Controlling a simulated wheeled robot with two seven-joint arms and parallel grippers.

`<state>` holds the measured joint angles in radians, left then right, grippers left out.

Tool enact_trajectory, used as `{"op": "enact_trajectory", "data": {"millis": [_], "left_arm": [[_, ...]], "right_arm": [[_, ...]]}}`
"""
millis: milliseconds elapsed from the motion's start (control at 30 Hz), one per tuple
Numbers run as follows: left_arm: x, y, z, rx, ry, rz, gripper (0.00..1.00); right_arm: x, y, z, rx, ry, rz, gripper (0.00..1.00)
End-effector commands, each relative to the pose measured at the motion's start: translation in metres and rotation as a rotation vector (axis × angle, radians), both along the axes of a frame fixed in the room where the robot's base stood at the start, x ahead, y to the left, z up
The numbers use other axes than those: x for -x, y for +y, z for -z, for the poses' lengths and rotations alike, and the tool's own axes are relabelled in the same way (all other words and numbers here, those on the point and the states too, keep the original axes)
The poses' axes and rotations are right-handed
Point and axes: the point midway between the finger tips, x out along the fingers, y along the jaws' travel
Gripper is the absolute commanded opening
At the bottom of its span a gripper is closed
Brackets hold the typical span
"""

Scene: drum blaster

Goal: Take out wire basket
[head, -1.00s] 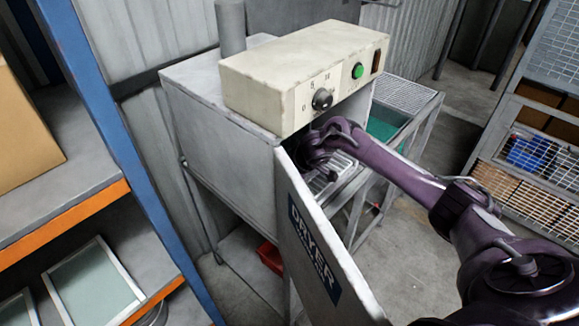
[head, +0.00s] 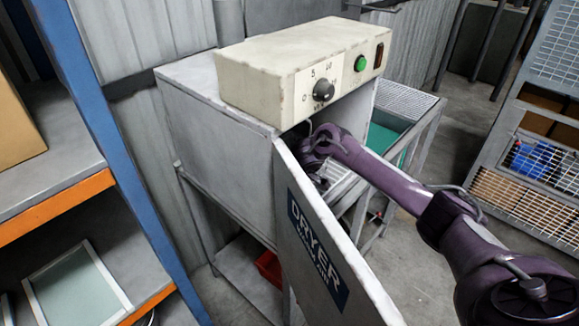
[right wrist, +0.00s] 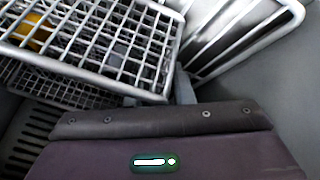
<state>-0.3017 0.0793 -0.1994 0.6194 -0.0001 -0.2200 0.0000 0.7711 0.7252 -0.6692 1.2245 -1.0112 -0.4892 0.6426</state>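The wire basket (right wrist: 95,45) fills the upper left of the right wrist view, with a yellow-orange item and dark items seen through its mesh. In the head view, a small pale wire part (head: 340,180) shows in the opening of the dryer (head: 215,130), under my right arm. My right gripper (right wrist: 185,92) is at the near corner of the basket. Its fingers are mostly hidden behind the gripper body, so I cannot tell whether they hold the rim. The dryer door (head: 320,250) stands open. My left gripper is out of view.
A second wire frame (right wrist: 250,40) leans at the right in the wrist view. A shelf with an orange edge (head: 60,205) stands left. A table with a green basin (head: 385,135) is behind my right arm. A wire cage (head: 540,140) stands right.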

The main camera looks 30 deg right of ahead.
Motion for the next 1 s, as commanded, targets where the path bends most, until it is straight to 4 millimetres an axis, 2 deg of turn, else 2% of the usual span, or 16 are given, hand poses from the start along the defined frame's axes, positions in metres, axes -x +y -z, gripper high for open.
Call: {"op": "enact_trajectory", "data": {"millis": [33, 133, 167, 1000], "left_arm": [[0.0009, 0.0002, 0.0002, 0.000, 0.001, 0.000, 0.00], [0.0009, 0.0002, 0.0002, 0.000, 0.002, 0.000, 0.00], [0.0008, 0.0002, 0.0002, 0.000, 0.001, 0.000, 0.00], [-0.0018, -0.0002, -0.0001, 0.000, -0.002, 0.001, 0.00]], "right_arm": [[0.0001, -0.0001, 0.0002, 0.000, 0.000, 0.000, 0.14], [0.0001, -0.0001, 0.0002, 0.000, 0.000, 0.000, 0.01], [0.0001, -0.0001, 0.0003, 0.000, 0.000, 0.000, 0.00], [0.0014, 0.0004, 0.0019, 0.003, 0.004, -0.004, 0.00]]}}
